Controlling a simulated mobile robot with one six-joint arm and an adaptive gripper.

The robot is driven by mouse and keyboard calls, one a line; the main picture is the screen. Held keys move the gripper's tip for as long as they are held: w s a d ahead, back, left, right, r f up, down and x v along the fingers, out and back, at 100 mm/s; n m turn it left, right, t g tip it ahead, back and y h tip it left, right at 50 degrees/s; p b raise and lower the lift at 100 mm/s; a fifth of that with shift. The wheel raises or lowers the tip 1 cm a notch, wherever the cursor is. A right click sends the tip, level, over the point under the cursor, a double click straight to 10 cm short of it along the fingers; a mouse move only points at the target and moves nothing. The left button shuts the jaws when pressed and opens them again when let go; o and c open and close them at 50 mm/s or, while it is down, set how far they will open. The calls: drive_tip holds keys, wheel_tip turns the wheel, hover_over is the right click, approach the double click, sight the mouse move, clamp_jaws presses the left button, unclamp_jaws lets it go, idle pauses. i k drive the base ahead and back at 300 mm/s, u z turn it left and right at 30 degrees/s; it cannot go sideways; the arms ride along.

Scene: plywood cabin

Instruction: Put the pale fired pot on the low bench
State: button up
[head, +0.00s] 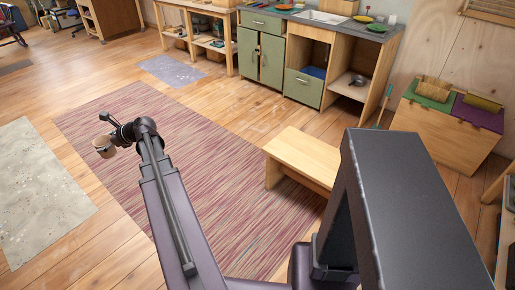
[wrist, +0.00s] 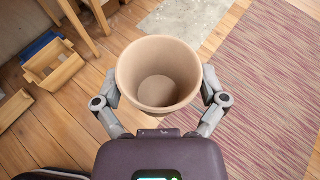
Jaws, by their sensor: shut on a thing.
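The pale fired pot (wrist: 158,85) is an empty, beige, tapered pot seen from above in the wrist view. My gripper (wrist: 160,92) has a finger on each side of it and is shut on it. In the head view the pot (head: 104,147) hangs at the end of my outstretched arm, at the left, below my gripper (head: 106,137). It is held above the floor near the striped rug's left edge. The low bench (head: 303,156) is pale wood and stands right of centre at the rug's right edge. Its right end is hidden behind my own body.
A reddish striped rug (head: 200,165) lies between the pot and the bench. A grey speckled mat (head: 38,190) is at the left. A counter with green cabinets (head: 262,55) stands at the back. A wooden chest (head: 445,128) is at the right. The bench's visible top is bare.

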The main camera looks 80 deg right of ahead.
sight(330, 163)
drive_tip(key=z, duration=0.1)
drive_tip(key=i, duration=0.45)
drive_tip(key=u, duration=0.2)
drive_tip(key=k, duration=0.2)
drive_tip(key=z, duration=2.1)
drive_tip(key=k, duration=0.2)
drive_tip(key=z, duration=1.1)
